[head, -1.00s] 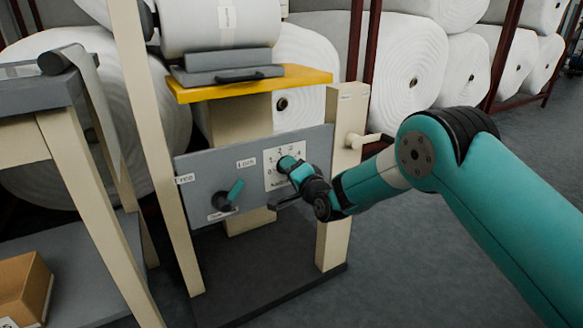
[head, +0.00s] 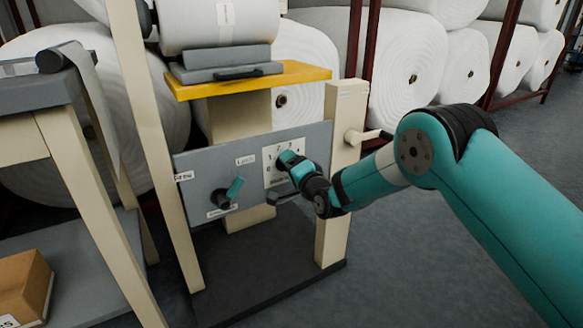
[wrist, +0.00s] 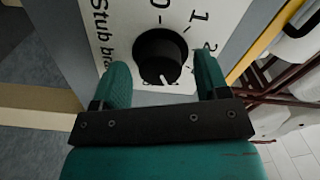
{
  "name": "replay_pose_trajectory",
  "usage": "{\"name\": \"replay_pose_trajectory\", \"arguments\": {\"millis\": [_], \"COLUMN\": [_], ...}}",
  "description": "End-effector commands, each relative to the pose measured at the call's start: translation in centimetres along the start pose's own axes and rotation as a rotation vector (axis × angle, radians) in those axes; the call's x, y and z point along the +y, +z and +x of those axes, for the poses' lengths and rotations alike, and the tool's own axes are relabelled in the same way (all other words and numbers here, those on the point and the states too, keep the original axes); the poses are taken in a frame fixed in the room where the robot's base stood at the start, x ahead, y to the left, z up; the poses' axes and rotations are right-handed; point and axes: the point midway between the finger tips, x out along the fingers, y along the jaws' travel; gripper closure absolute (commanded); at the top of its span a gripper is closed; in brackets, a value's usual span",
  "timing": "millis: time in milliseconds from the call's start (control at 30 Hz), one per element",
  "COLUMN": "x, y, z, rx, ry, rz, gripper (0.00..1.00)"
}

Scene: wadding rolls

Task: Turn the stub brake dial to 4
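The stub brake dial is a round black knob (wrist: 160,52) on a white plate (head: 271,172) with printed numbers, set on the grey panel. In the wrist view, 0, 1 and part of 2 show on the plate beside it. The knob's white mark points towards the bottom of that view; the number there is hidden. My gripper (head: 289,159) is at the plate and hides the dial in the head view. In the wrist view my gripper's teal fingers (wrist: 161,62) stand either side of the knob, with narrow gaps visible. I cannot see 4 clearly.
A yellow shelf (head: 300,73) juts out above. A beige post with a peg (head: 345,120) stands right of the plate. The floor (head: 420,270) at right is clear.

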Motion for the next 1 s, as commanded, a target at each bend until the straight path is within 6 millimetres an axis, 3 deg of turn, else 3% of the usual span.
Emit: {"name": "replay_pose_trajectory", "arguments": {"millis": [267,633,1000], "x": [0.0,0.2,0.7], "y": [0.0,-0.1,0.0], "z": [-1.3,-8.9,-14.6], "rx": [-0.003,0.002,0.003], "ry": [0.003,0.005,0.003], "rz": [0.001,0.004,0.004], "gripper": [0.32,0.32,0.32]}}
